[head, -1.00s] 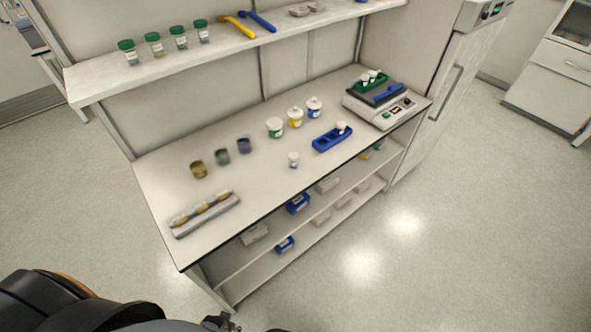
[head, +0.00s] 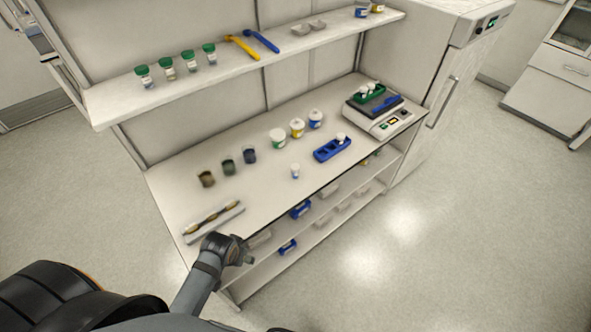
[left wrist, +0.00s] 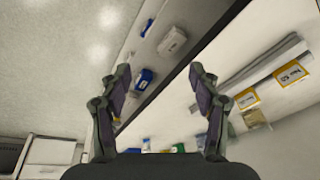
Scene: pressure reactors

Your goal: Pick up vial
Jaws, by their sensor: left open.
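A small white-capped vial (head: 295,171) stands upright alone on the bench in front of the blue rack. Another white-capped vial (head: 341,137) sits in the blue rack (head: 325,154). Several more vials (head: 368,89) stand in a green rack on the device at the bench's right end. My left gripper (head: 240,250) is near the bench's front left edge, well away from these vials. In the left wrist view it is open (left wrist: 158,78), with nothing between its fingers. My right gripper is not in view.
A grey holder (head: 215,223) with long yellowish items lies at the bench's front left. A shelf (head: 120,103) hangs above the bench. Lower shelves hold blue and grey bins (head: 300,209).

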